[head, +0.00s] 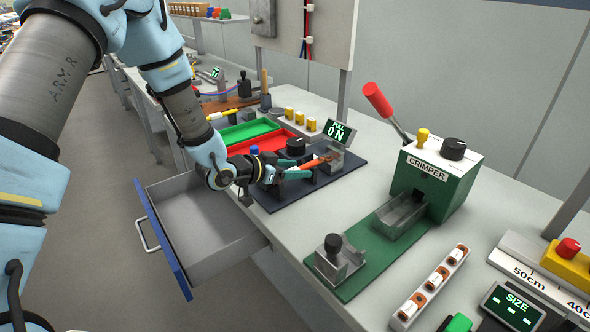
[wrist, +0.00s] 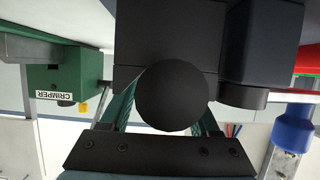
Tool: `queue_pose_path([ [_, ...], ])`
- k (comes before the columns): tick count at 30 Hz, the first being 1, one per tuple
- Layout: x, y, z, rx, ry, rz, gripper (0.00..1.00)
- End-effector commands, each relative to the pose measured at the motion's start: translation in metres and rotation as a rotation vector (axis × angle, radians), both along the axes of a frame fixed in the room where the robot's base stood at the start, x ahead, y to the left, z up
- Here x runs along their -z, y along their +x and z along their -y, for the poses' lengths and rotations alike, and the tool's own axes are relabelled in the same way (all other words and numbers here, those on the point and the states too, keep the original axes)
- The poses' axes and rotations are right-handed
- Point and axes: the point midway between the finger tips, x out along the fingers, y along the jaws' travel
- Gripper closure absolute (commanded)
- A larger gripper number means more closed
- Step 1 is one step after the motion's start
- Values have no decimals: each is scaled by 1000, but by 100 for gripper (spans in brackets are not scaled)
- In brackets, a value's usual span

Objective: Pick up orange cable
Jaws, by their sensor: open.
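The orange cable (head: 308,165) lies low over a dark blue plate (head: 345,174) on the bench in the head view. Its right end reaches a grey metal clamp block (head: 334,160). My gripper (head: 302,167) is open, with its green fingers at the cable's left part. One finger shows on the far side and one on the near side; I cannot tell whether they touch it. In the wrist view my gripper (wrist: 165,112) shows both fingers apart, and large dark shapes hide the space between them. The cable cannot be made out there.
A black knob (head: 296,146) stands close behind my gripper. A lit display (head: 338,131) is behind the plate. A red tray (head: 262,142) and green tray (head: 247,131) lie beyond. An open drawer (head: 205,222) juts out below. The green crimper (head: 440,175) stands at right.

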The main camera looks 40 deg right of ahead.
Motion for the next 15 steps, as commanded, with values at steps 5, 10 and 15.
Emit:
queue_pose_path([
  [5, 0, 0, 0, 0, 0, 0, 44],
  [10, 0, 0, 0, 0, 0, 0, 63],
  [15, 0, 0, -1, 0, 0, 0, 82],
])
